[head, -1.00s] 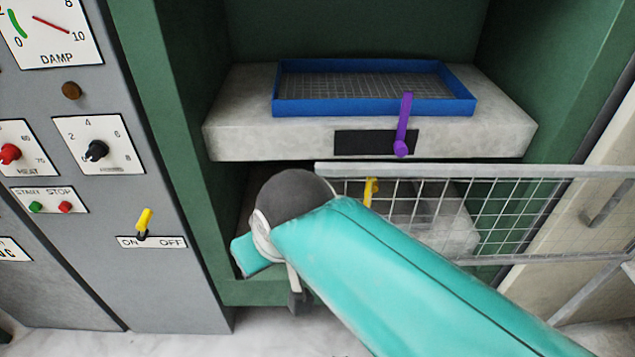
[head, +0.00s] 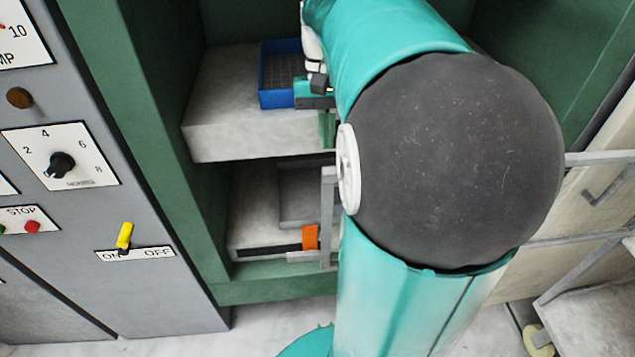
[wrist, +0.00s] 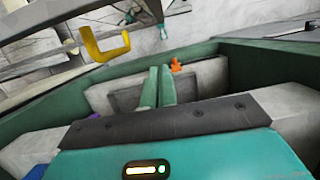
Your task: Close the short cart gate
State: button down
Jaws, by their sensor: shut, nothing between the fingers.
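The cart gate is a grey-framed gate. In the head view its left post (head: 328,215) stands in front of the lower press opening, and its top rail shows right of my arm; most of it is hidden behind the arm. In the wrist view the grey frame (wrist: 30,82) crosses the upper left, with a yellow handle (wrist: 105,45) on it. My gripper (head: 328,128) is in front of the upper slab, pointing down, above the gate's left post. In the wrist view its two green fingers (wrist: 158,88) are together and empty, to the right of and apart from the yellow handle.
A blue tray (head: 280,98) lies on the upper concrete slab (head: 230,120). An orange piece (head: 310,237) sits on the lower slab's front, beside the gate post. A grey control panel with a yellow switch (head: 124,235) stands left. Cart bars (head: 585,270) show lower right.

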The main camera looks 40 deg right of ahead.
aim_at(329, 196)
jog(key=s+a+f, duration=0.1)
jog(key=f, duration=0.2)
jog(key=s+a+f, duration=0.1)
jog(key=s+f, duration=0.1)
jog(key=f, duration=0.1)
jog(key=s+a+f, duration=0.2)
jog(key=f, duration=0.1)
jog(key=shift+s+f, duration=0.1)
jog(key=shift+s, duration=0.05)
jog(key=shift+s+a, duration=0.1)
jog(key=shift+s, duration=0.05)
